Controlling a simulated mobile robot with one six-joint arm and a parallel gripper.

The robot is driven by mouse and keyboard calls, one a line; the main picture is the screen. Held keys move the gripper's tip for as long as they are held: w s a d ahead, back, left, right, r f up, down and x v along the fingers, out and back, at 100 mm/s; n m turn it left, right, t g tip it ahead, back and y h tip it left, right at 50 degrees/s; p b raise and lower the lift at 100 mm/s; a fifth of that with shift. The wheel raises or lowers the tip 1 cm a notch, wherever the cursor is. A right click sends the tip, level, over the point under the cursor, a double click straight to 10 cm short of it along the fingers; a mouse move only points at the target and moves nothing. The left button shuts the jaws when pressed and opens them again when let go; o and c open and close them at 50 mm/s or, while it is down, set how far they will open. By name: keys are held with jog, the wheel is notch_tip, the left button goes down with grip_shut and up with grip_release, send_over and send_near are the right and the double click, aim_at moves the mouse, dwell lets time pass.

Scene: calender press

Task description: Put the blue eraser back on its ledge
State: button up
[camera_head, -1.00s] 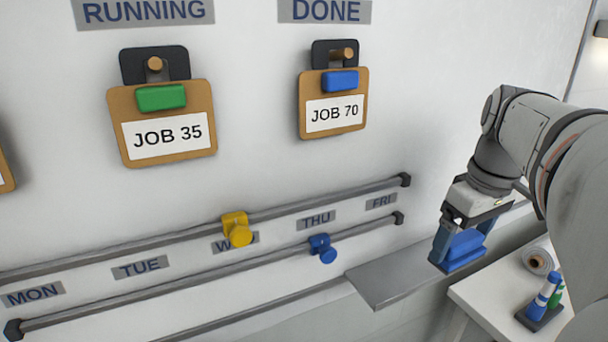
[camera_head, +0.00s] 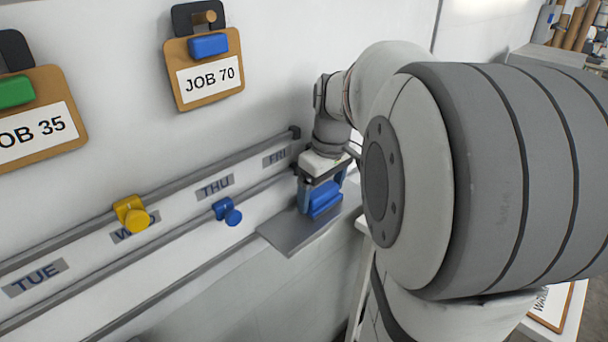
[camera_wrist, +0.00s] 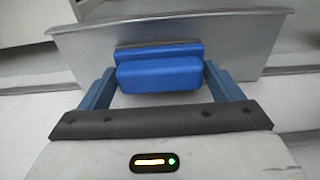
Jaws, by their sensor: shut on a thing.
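The blue eraser (camera_head: 325,198) is held between the fingers of my gripper (camera_head: 321,204), which is shut on it. In the wrist view the eraser (camera_wrist: 160,72) sits between the two blue fingers of my gripper (camera_wrist: 160,80). The grey metal ledge (camera_head: 290,235) juts from the wall below the rails. The eraser is over the ledge's right part in the head view. In the wrist view the ledge (camera_wrist: 240,40) lies behind the eraser. I cannot tell whether the eraser touches the ledge.
Two rails carry a yellow knob (camera_head: 133,214) and a blue knob (camera_head: 227,211), left of the ledge. A JOB 70 board (camera_head: 207,80) hangs above. My own arm hides much of the right side. The ledge's left part is bare.

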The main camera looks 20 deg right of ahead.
aim_at(327, 192)
jog(key=shift+f, duration=0.15)
jog(key=o, duration=0.7)
notch_tip(327, 192, up, 12)
jog(key=s, duration=0.2)
jog(key=s+a+f, duration=0.1)
jog(key=a+f, duration=0.1)
jog(key=f, duration=0.1)
jog(key=s+a+f+m, duration=0.1)
jog(key=s+a+f, duration=0.1)
jog(key=a, duration=0.1)
jog(key=s+a+f+m, duration=0.1)
jog(key=s+a+f, duration=0.1)
jog(key=a+f, duration=0.1)
jog(key=shift+s+a+f+t, duration=0.15)
jog(key=shift+f+t, duration=0.15)
jog(key=shift+t, duration=0.1)
jog(key=s+a+f+m+t, duration=0.1)
jog(key=s+a+f+m, duration=0.1)
jog(key=s+f, duration=0.3)
notch_tip(327, 192, down, 2)
jog(key=shift+a+f, duration=0.2)
jog(key=shift+a, duration=0.6)
